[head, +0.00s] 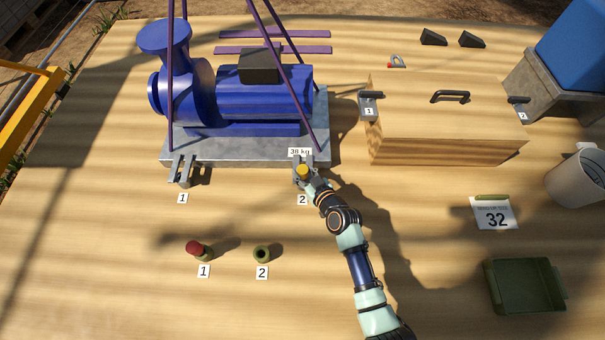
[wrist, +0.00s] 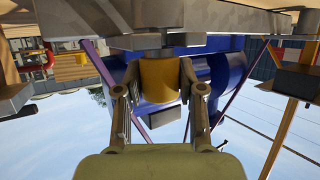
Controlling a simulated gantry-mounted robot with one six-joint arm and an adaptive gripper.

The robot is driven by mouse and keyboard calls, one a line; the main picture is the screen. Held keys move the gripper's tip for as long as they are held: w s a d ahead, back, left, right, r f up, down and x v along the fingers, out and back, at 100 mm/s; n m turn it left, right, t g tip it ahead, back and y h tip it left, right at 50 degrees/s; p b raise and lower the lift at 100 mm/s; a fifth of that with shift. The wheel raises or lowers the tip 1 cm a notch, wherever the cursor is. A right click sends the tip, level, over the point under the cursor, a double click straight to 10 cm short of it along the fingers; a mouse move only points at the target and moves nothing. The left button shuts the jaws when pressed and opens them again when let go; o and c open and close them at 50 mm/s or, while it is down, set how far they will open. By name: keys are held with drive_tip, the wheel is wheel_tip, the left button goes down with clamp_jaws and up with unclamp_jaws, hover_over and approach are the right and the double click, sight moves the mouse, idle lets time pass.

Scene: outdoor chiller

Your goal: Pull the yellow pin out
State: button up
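The yellow pin (head: 303,170) stands in the grey bracket (head: 296,182) marked 2, at the front right of the blue pump's base plate. In the wrist view the yellow pin (wrist: 159,80) is a short cylinder below a grey bracket part (wrist: 155,42), with a narrower metal shank between them. My gripper (head: 308,175) reaches it from the front right. In the wrist view my gripper's two fingers (wrist: 160,88) lie along both sides of the pin and appear closed against it. The depth of the shank inside the bracket is hidden.
The blue pump (head: 265,95) stands on its grey base plate under purple sling legs. A second bracket (head: 181,170) is marked 1. A red-topped holder (head: 199,250) and an empty green holder (head: 262,254) stand in front. A wooden box (head: 445,120) and green tray (head: 523,285) are right.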

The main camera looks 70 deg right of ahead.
clamp_jaws()
drive_tip(key=shift+r+p, duration=0.5)
drive_tip(key=shift+r, duration=0.1)
wheel_tip(320, 180, up, 8)
drive_tip(key=p, duration=0.6)
drive_tip(key=shift+f, duration=0.35)
drive_tip(key=shift+o, duration=0.3)
unclamp_jaws()
clamp_jaws()
